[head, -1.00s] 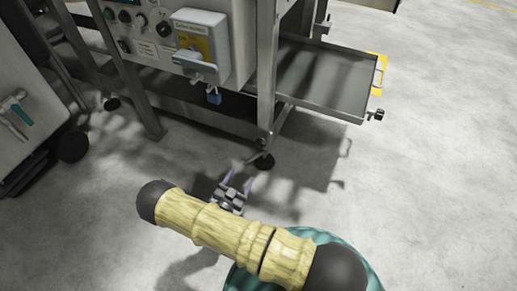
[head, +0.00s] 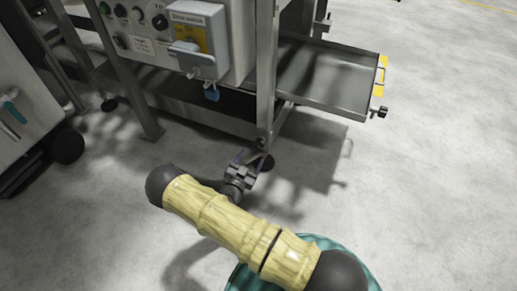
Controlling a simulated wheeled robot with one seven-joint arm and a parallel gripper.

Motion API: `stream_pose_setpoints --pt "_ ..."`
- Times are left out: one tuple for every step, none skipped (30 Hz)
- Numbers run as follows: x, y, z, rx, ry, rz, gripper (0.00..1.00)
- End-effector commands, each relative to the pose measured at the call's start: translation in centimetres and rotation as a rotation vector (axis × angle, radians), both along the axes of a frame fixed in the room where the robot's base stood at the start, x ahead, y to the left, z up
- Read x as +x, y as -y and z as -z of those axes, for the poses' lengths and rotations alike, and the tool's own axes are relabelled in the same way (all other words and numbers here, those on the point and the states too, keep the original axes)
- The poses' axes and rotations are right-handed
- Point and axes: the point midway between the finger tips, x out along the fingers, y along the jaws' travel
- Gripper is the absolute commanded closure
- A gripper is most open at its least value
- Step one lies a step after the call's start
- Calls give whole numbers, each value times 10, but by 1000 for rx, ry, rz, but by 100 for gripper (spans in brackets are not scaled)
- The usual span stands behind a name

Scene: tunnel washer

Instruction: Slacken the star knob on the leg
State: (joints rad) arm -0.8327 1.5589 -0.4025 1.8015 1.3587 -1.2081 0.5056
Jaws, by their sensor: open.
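The steel leg (head: 266,95) of the washer frame stands upright in the middle of the head view and ends in a round black foot (head: 267,164). A small fitting (head: 262,142) shows low on the leg. It is too small to tell whether it is the star knob. My gripper (head: 252,157) is open and low, just in front of the leg's lower end, with its fingers pointing at it. I cannot tell whether the fingers touch anything. The gripper partly covers the foot area.
A shallow steel tray (head: 372,85) juts out right of the leg, with a black knob (head: 379,112) at its corner. A control panel with an isolator box (head: 203,38) and a blue padlock (head: 211,95) overhangs on the left. A wheeled grey cabinet (head: 30,105) stands far left. Floor at right is clear.

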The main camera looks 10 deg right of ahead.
Motion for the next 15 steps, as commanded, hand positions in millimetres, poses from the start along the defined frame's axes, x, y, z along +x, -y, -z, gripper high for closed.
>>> stream_pose_setpoints --pt "8 5 4 0 3 0 36" --pt "12 9 4 1 3 1 36" --pt "18 14 4 1 2 2 36" --pt "22 16 4 0 2 1 36" --pt "27 19 4 1 3 1 36" --pt "32 24 4 1 2 2 36" --pt "36 27 4 0 2 2 36" --pt "41 30 4 -1 3 3 36" --pt "46 34 4 0 2 2 36" --pt "49 36 4 1 2 1 36" --pt "53 38 3 1 2 1 36" --pt "57 41 3 0 2 1 36" --pt "59 43 2 0 2 1 36" --pt "60 44 2 0 1 1 36" --pt "62 45 2 1 0 1 36"
